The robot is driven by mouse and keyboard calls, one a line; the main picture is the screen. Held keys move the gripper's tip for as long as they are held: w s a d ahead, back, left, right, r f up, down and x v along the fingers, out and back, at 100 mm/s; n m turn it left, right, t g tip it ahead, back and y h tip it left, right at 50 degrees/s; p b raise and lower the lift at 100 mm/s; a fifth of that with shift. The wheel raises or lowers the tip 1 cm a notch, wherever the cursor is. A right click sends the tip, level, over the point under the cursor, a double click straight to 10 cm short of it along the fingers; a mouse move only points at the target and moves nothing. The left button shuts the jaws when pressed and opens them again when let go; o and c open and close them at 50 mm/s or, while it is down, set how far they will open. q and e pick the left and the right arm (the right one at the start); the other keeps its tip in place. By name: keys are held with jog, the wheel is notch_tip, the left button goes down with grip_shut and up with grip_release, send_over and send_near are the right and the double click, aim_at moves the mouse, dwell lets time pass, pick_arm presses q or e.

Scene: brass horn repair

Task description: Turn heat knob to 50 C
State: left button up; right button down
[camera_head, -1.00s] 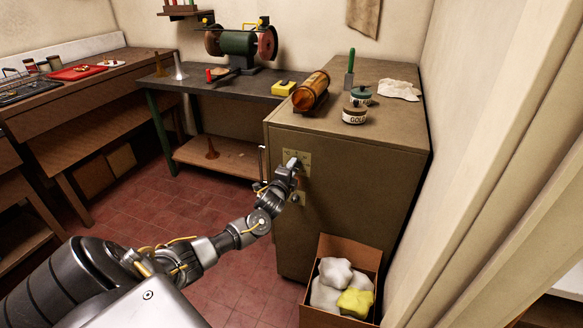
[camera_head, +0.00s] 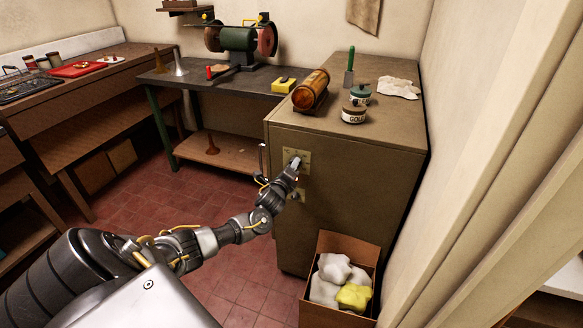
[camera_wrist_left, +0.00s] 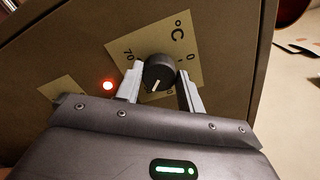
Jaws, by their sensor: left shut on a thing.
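The heat knob (camera_wrist_left: 158,74) is a round black knob with a pale pointer line, on a beige dial plate (camera_wrist_left: 185,38) marked °C, with 70 and 0 readable in the left wrist view. The other marks are partly hidden by my gripper. The pointer slants toward the picture's bottom. My left gripper (camera_wrist_left: 160,85) has one finger on each side of the knob and is shut on it. In the head view my left gripper (camera_head: 297,165) reaches the plate (camera_head: 290,155) on the cabinet front and covers the knob. My right gripper is not in view.
A red light (camera_wrist_left: 107,86) glows beside the plate. The brown cabinet (camera_head: 350,190) carries an amber cylinder (camera_head: 311,90), jars (camera_head: 354,115) and a cloth (camera_head: 399,89). A cardboard box (camera_head: 341,313) with cloths stands at its foot. A bench with a grinder (camera_head: 240,40) is behind.

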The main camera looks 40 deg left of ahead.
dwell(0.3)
pick_arm(q)
jog(key=o, duration=1)
jog(key=v, duration=1)
jog(key=shift+s+d, duration=0.2)
jog(key=shift+s, duration=0.15)
